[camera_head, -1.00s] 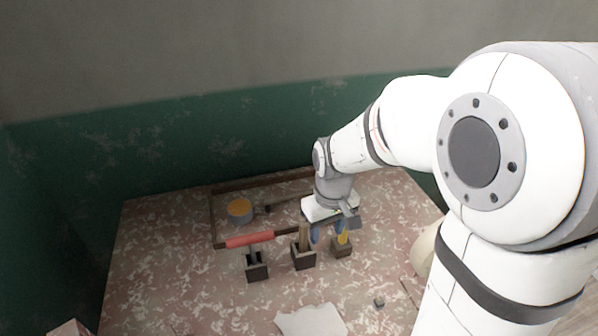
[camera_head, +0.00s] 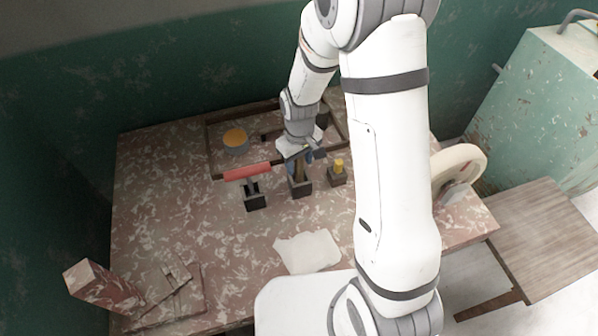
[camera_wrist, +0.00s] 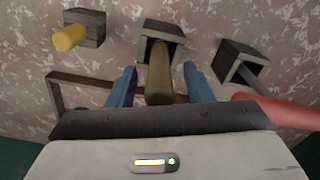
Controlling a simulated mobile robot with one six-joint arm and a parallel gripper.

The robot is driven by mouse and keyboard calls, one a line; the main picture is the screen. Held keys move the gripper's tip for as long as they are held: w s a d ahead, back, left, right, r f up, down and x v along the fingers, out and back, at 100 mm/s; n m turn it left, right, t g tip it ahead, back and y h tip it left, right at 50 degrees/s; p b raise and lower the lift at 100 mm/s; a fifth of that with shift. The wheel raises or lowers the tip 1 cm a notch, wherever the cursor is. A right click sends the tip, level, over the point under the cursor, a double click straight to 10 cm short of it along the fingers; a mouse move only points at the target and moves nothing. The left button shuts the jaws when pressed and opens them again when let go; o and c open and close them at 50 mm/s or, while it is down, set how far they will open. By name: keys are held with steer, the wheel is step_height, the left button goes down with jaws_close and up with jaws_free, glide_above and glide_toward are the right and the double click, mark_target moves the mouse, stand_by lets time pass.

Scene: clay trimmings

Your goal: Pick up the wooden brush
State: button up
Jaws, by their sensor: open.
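The wooden brush (camera_head: 299,172) stands upright in the middle dark holder block (camera_head: 301,190), with its brown handle up and its lower end hidden inside. My gripper (camera_head: 298,160) is above this holder. In the wrist view, the brush handle (camera_wrist: 160,82) points toward me between the two blue fingers of my gripper (camera_wrist: 159,74). The fingers are open, one on each side, with a visible gap to the handle. The holder's square opening (camera_wrist: 161,42) shows beyond the fingertips.
A red-handled tool (camera_head: 247,172) stands in a holder on the left, close to the gripper. A yellow-handled tool (camera_head: 339,165) stands in a block on the right. An orange-topped round container (camera_head: 236,140) is behind, inside a dark frame (camera_head: 214,160). A pale sheet (camera_head: 307,252) lies in front.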

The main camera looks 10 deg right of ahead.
steer(key=shift+f, duration=0.15)
jaws_close()
stand_by(0.4)
